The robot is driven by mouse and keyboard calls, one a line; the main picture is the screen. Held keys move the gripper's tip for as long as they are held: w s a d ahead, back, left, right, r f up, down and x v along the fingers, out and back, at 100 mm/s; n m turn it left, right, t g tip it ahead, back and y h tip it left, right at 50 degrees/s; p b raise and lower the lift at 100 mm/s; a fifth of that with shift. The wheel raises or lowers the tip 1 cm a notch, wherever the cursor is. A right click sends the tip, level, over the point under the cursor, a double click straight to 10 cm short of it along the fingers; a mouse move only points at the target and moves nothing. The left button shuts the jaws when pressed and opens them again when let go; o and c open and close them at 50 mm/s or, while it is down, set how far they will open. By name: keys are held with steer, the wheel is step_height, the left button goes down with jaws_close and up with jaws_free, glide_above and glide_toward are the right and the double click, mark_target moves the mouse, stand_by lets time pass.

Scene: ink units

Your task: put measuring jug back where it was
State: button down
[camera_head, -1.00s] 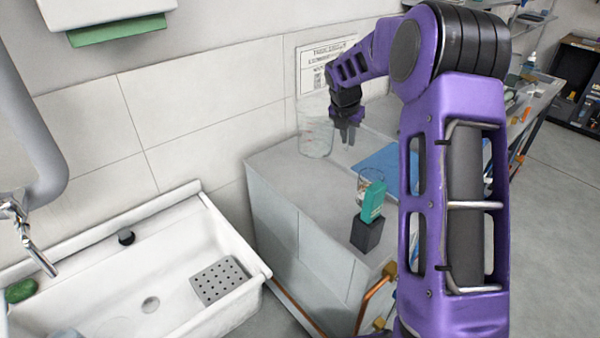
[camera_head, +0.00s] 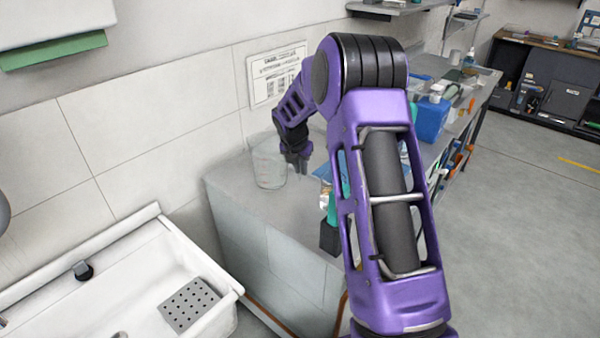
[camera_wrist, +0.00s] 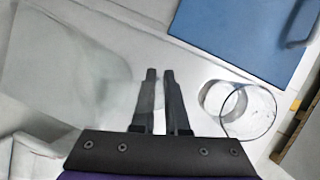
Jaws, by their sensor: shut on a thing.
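The measuring jug (camera_head: 268,166) is a large clear vessel over the back left part of the grey counter, near the tiled wall. I cannot tell whether its base touches the counter. My gripper (camera_head: 297,167) is at the jug's right side, pointing down. In the wrist view, the two dark fingers (camera_wrist: 160,72) stand close together with a narrow gap, shut on part of the jug. The clear jug (camera_wrist: 60,60) fills the left of that view; its exact gripped part is hard to make out.
A blue flat item (camera_wrist: 235,35) and a small clear glass (camera_wrist: 262,112) lie to the right in the wrist view. A dark block (camera_head: 330,238) with a green item (camera_head: 332,208) stands at the counter's front. A white sink (camera_head: 130,280) is at left.

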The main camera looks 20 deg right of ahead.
steer(key=shift+f, duration=0.7)
steer(key=c, duration=0.9)
jaws_free()
steer(key=v, duration=1.2)
steer(key=shift+p, duration=0.4)
